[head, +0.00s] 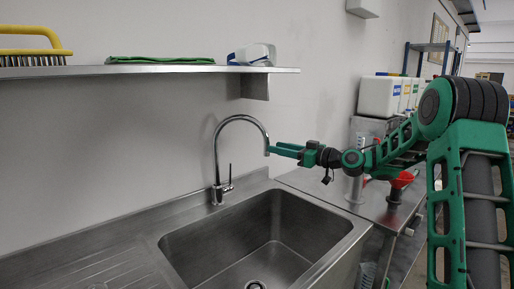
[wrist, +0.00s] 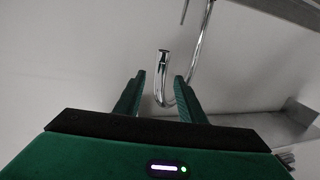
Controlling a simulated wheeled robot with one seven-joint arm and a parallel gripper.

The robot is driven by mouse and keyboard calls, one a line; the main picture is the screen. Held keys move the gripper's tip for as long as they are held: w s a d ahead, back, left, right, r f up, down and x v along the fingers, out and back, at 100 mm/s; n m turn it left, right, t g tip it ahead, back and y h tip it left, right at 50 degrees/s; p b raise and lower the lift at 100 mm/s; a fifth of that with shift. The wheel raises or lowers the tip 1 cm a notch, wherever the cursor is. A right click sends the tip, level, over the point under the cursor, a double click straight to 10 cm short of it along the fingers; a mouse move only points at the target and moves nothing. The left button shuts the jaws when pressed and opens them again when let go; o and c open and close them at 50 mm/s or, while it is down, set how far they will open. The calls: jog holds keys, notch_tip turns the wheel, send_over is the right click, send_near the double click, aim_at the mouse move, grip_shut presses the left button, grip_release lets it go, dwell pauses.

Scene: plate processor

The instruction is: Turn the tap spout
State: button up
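A chrome tap (head: 217,160) with a tall gooseneck spout (head: 243,117) stands at the back edge of the sink. Its spout arches right over the basin and its outlet points down. A small lever (head: 230,178) rises on the right of its base. My gripper (head: 271,149) reaches in from the right, its fingertips at the outlet end of the spout. In the wrist view my gripper (wrist: 160,75) is open, and the spout (wrist: 165,82) appears in the gap between the two fingers. I cannot tell whether either finger touches it.
The steel sink basin (head: 262,240) lies below my gripper, with a drainboard (head: 95,275) at left. A wall shelf (head: 150,69) above holds a yellow brush (head: 33,45) and a green cloth (head: 160,60). A red funnel (head: 402,180) is on the right counter, under my arm.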

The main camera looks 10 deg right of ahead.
jog(key=x, duration=0.9)
jog(key=shift+w+a, duration=0.3)
grip_shut()
